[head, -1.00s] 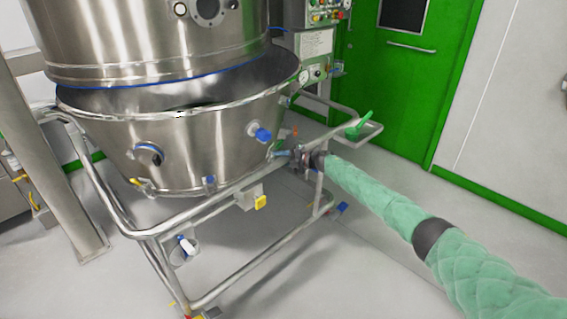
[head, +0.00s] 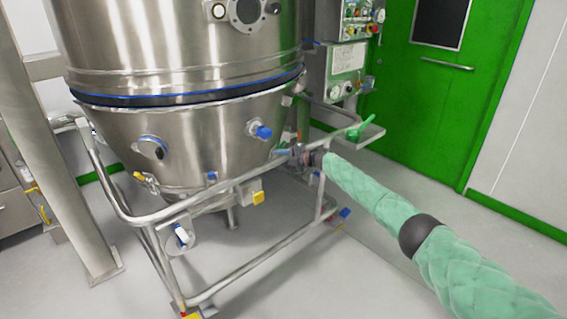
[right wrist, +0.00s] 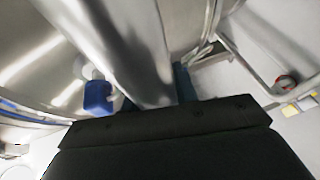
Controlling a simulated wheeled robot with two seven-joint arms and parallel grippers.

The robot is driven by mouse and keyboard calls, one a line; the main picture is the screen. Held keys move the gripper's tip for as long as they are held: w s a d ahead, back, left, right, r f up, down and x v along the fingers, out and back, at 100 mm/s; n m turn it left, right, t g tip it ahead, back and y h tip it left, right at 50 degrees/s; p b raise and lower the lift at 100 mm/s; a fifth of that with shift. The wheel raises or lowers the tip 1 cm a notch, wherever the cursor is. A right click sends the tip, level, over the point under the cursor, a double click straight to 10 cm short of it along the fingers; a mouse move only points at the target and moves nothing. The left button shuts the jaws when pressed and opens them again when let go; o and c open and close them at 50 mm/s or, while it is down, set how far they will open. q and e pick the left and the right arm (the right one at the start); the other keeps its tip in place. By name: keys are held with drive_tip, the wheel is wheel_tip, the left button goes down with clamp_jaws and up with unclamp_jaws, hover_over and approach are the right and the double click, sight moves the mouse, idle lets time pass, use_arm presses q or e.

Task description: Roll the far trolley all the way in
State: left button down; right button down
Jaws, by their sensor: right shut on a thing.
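The far trolley (head: 215,266) is a steel tube frame carrying a conical steel bowl (head: 205,150). The bowl sits beneath a large steel vessel (head: 170,45), with a dark band and blue line between their rims. My right gripper (head: 300,156) is shut on the trolley's tube rail near its right corner. In the right wrist view the rail (right wrist: 125,50) runs into the jaws, whose tips are mostly hidden behind the dark gripper body. A blue-capped port (right wrist: 98,97) is close by on the bowl. My left gripper is not in view.
A steel post (head: 60,170) stands left of the trolley. A control panel (head: 347,65) is behind it at the right, beside a green door (head: 432,90). A green handle (head: 360,131) is at the trolley's right corner. The floor to the front right is clear.

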drive_tip(key=shift+w+r, duration=0.15)
drive_tip(key=shift+r, duration=0.1)
drive_tip(key=shift+a+r, duration=0.1)
drive_tip(key=shift+r, duration=0.05)
drive_tip(key=c, duration=1.2)
unclamp_jaws()
drive_tip(key=shift+o, duration=0.5)
drive_tip(key=shift+w+r, duration=0.1)
drive_tip(key=f+v, duration=0.1)
drive_tip(key=v, duration=0.6)
drive_tip(key=shift+s+d+r+p, duration=0.15)
drive_tip(key=shift+s+d+p, duration=0.2)
drive_tip(key=shift+d, duration=0.05)
